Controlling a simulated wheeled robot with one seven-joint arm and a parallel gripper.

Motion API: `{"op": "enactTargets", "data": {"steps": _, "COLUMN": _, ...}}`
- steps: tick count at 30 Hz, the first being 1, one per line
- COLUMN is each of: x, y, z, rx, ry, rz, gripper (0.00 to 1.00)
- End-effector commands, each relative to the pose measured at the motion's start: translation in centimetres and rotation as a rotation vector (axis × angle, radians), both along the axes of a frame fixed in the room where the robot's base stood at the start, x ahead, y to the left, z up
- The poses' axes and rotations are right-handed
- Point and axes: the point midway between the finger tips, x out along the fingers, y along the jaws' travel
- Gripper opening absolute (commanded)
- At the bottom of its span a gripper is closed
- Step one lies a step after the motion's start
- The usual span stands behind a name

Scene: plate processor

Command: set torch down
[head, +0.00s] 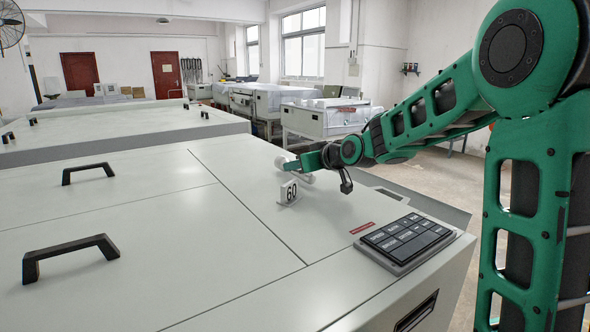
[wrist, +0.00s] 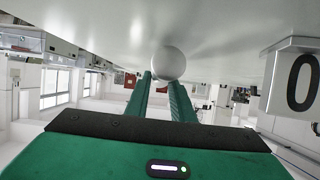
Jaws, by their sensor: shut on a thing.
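The torch (head: 307,178) is a small white cylinder, partly hidden behind my gripper in the head view. In the wrist view its round pale end (wrist: 168,63) sits between my green fingertips. My gripper (head: 291,165) is shut on the torch, low over the white machine top (head: 215,240). The wrist view (wrist: 160,77) is upside down, with the white top along its upper edge. The torch looks very close to that surface; I cannot tell whether it touches.
A dark keypad (head: 405,240) lies near the right edge. Black handles (head: 70,256) rise at left. The middle top is clear.

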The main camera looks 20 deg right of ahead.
Motion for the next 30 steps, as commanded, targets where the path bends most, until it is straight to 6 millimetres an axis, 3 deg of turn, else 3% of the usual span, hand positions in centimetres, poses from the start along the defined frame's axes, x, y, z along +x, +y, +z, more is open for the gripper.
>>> {"op": "enactTargets", "data": {"steps": 11, "x": 0.0, "y": 0.1, "z": -0.6, "rx": 0.0, "ry": -0.002, "rz": 0.0, "gripper": 0.0}}
{"op": "enactTargets", "data": {"steps": 12, "x": 0.0, "y": 0.1, "z": -0.7, "rx": 0.0, "ry": -0.001, "rz": 0.001, "gripper": 0.26}}
{"op": "enactTargets", "data": {"steps": 14, "x": 0.0, "y": 0.1, "z": -0.7, "rx": 0.0, "ry": -0.001, "rz": 0.001, "gripper": 0.4}}
{"op": "enactTargets", "data": {"steps": 25, "x": -0.1, "y": 0.1, "z": -0.3, "rx": 0.0, "ry": -0.002, "rz": 0.001, "gripper": 0.4}}
{"op": "enactTargets", "data": {"steps": 30, "x": -1.8, "y": -0.5, "z": 0.5, "rx": -0.001, "ry": -0.002, "rz": 0.002, "gripper": 0.4}}
